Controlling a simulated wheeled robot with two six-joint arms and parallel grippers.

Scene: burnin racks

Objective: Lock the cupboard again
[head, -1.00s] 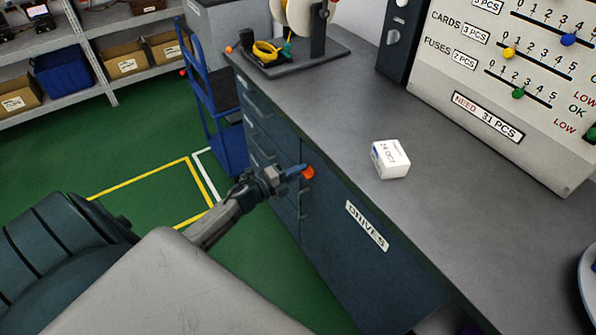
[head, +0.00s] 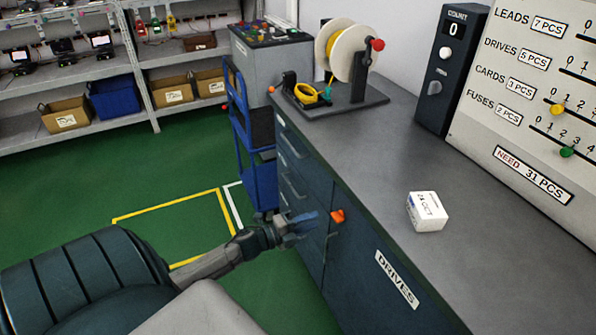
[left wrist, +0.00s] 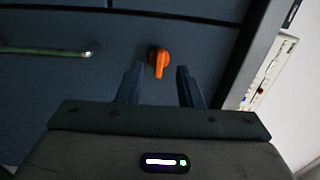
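The cupboard (head: 362,262) is the dark blue door labelled DRIVES under the grey worktop, and it looks shut. Its orange lock knob (head: 337,216) sits near the top of the door, above the vertical handle. In the left wrist view the orange knob (left wrist: 158,60) lies ahead between the two fingertips, with its narrow part pointing down in the picture. My left gripper (head: 311,218) is just left of the knob, apart from it. In the left wrist view its fingers (left wrist: 158,82) are spread with nothing between them. My right gripper is not in view.
A white box (head: 427,211) stands on the worktop (head: 375,150). A spool stand (head: 345,100) and a dark counter device (head: 450,70) are farther back. A blue trolley (head: 258,170) stands beyond the drawers. Green floor is open at left.

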